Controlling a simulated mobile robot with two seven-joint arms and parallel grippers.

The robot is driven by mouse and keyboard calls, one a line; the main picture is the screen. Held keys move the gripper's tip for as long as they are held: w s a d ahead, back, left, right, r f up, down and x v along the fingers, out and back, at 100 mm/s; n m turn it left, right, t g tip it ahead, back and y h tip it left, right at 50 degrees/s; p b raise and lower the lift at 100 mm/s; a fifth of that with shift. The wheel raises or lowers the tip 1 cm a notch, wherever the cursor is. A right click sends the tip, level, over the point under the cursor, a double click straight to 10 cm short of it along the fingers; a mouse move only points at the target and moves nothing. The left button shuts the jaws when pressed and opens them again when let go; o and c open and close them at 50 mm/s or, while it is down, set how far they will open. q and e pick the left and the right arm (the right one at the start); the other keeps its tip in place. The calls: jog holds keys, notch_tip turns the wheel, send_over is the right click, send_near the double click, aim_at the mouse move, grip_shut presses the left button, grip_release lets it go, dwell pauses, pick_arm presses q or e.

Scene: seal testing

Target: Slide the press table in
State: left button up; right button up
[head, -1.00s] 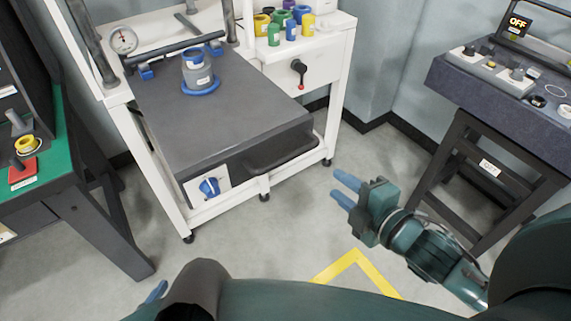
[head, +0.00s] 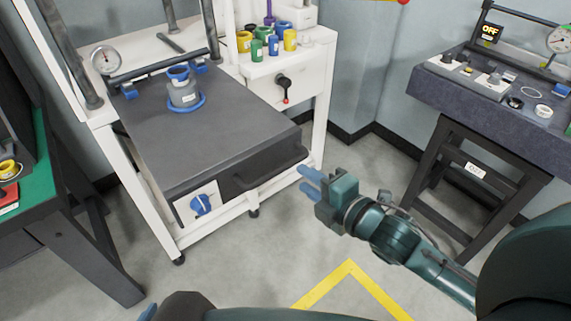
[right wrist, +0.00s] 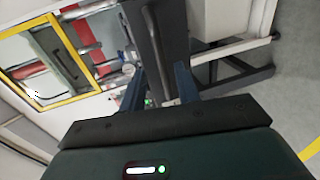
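The press table (head: 210,145) is a dark grey slab, pulled out from the white press frame (head: 140,190). Its black bar handle (head: 268,170) is on the front face, beside a white plate with a blue knob (head: 201,205). My right gripper (head: 309,183) is open and empty, just off the handle's right end. In the right wrist view the handle (right wrist: 153,45) runs up the picture ahead of the gap between the open blue fingers (right wrist: 158,88). Only a blue tip of my left gripper (head: 148,312) shows at the bottom edge.
A clear jar with blue lid and base ring (head: 184,92) stands on the press table. Coloured containers (head: 268,42) stand on the white cabinet. A dark bench (head: 480,95) is at right, a green-topped bench (head: 32,190) at left. The floor in front is clear.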

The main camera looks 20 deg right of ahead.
aim_at(288, 168)
jog(key=shift+x, duration=3.85)
jog(key=shift+c, duration=0.2)
grip_shut()
